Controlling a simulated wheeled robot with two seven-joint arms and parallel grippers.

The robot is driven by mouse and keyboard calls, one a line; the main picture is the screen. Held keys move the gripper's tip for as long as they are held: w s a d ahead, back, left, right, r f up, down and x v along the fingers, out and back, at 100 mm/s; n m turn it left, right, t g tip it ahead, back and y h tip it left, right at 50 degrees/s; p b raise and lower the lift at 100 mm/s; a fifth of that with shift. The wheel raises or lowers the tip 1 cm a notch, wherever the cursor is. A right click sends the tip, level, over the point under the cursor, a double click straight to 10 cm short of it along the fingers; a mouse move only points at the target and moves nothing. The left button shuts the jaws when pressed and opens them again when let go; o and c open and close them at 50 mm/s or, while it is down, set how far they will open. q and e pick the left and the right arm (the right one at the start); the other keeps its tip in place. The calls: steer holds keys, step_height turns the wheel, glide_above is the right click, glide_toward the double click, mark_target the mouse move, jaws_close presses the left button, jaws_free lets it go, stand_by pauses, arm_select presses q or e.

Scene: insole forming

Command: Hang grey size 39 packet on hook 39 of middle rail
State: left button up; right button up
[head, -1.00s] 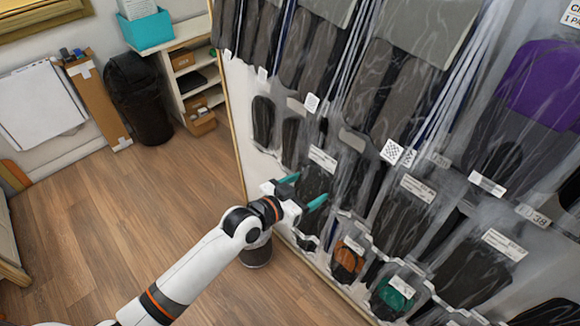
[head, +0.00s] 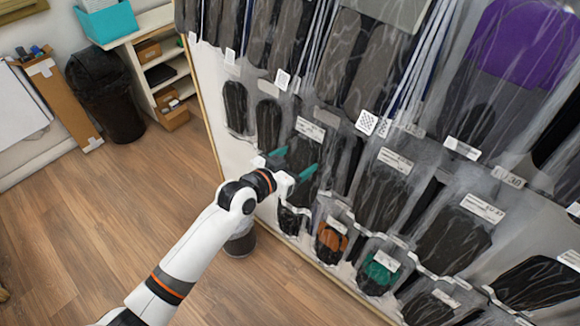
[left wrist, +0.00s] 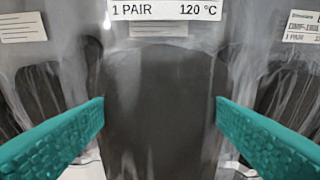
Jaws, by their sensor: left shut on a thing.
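My left gripper (head: 292,162) is at the left part of the packet wall, its two teal fingers on either side of a clear packet with a dark grey insole (head: 301,153). It is shut on this packet. The packet's white label (head: 311,128) shows above the fingers. In the left wrist view the packet (left wrist: 158,95) fills the space between the fingers (left wrist: 160,115), and its label reads 1 PAIR, 120 °C. Its size number is not visible. Hook number 39 is not readable; a blurred number tag (head: 508,176) sits to the right. My right gripper is out of view.
Neighbouring clear packets hang close on both sides; below are packets with an orange insole (head: 332,240) and a green one (head: 379,270). A purple insole (head: 525,45) hangs upper right. A black bin (head: 105,97) and shelf (head: 160,70) stand at the back left.

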arm_select(q)
steer(key=shift+r+b+x, duration=0.15)
steer(key=shift+b+x, duration=0.45)
steer(key=shift+x, duration=0.45)
steer(key=shift+r+b+x, duration=0.15)
steer(key=shift+b+x, duration=0.45)
steer(key=shift+x, duration=0.45)
steer(key=shift+w+d+f+b, duration=0.3)
steer(key=shift+w, duration=0.15)
steer(key=o, duration=1.3)
steer(key=shift+o, duration=0.2)
steer(key=shift+f, duration=0.1)
steer(key=b+v, duration=0.1)
steer(key=v, duration=1.1)
